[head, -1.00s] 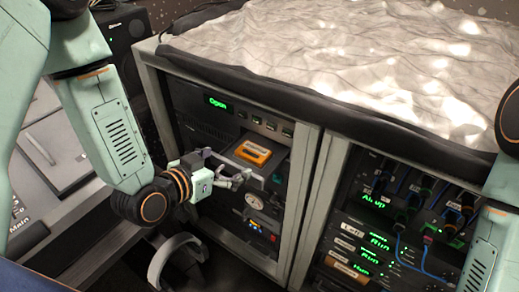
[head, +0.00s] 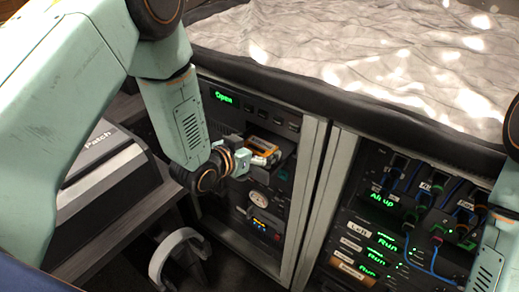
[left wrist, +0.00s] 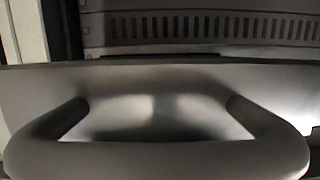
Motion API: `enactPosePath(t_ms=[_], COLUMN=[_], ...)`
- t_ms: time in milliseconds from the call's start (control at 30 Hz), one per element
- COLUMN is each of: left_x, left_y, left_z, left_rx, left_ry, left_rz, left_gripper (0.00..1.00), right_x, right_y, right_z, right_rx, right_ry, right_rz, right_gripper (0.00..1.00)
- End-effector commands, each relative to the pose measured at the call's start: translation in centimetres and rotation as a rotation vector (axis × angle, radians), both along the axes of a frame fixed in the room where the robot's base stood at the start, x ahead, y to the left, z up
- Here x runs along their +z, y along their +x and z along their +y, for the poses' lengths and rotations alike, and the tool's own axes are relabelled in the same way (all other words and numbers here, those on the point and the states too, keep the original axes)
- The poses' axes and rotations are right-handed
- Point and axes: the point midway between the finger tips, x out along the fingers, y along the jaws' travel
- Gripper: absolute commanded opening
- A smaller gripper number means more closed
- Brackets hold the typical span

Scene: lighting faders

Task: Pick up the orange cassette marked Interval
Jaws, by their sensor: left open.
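The orange cassette (head: 260,143) shows in the head view on the pulled-out tray (head: 284,149) of the left rack. Its label is too small to read. My left gripper (head: 266,158) is open at the cassette's near side and covers part of it and of the tray. I cannot tell whether the fingers touch the cassette. The cassette cannot be made out in the left wrist view, where a grey panel with a thick rounded bar (left wrist: 160,158) fills the lower part. My right gripper is not in view; only part of my right arm shows.
The rack display (head: 224,97) reads Open. The rack's light frame post (head: 305,190) stands right of the tray. The right rack holds blue cables (head: 405,185) and lit Run displays. A crumpled light sheet (head: 350,50) lies on top. Headphones (head: 170,255) hang below.

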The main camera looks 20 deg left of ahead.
Motion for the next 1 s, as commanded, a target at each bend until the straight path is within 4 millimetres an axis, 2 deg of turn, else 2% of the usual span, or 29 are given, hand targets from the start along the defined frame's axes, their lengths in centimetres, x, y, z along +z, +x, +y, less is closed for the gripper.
enactPosePath(t_ms=[200, 800, 1000], left_x=[0.03, 0.06, 0.1], left_y=[0.05, 0.02, 0.04], left_z=[0.0, 0.02, 0.02], left_rx=[0.001, 0.001, 0.001], left_ry=[0.0, 0.0, 0.0], left_rz=[0.0, 0.0, -0.001], left_gripper=[1.0, 0.49, 0.48], right_x=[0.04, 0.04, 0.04], right_y=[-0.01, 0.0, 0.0], right_z=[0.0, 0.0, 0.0], right_rx=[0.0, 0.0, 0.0], right_ry=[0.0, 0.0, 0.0], right_rz=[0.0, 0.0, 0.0], right_gripper=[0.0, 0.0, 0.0])
